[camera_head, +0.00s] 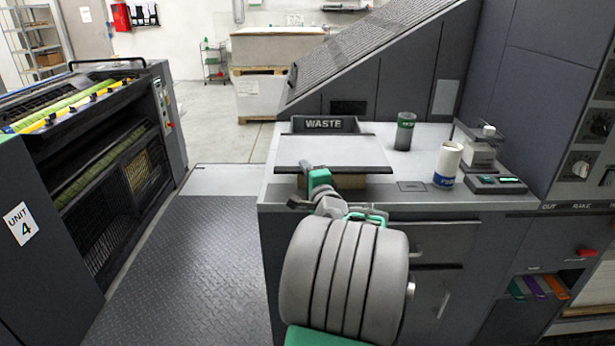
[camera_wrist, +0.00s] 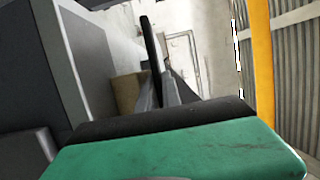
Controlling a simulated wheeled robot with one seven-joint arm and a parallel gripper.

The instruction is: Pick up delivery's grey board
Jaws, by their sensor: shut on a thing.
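The grey board (camera_head: 345,146) is a flat, pale plate with a dark front edge, in front of the WASTE bin in the head view. My gripper (camera_head: 307,170) is at the left part of the board's front edge, its green body just below. It is shut on the board there; the fingertips are partly hidden. In the wrist view the gripper's grey fingers (camera_wrist: 163,92) point away from the green body, around a thin dark edge. A brown block (camera_head: 347,182) shows below the board; I cannot tell whether they touch.
The black WASTE bin (camera_head: 324,124) stands just behind the board. To the right on the grey counter (camera_head: 400,195) are a dark green cup (camera_head: 404,131), a white and blue can (camera_head: 447,165) and a small device (camera_head: 484,150). Floor is clear to the left.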

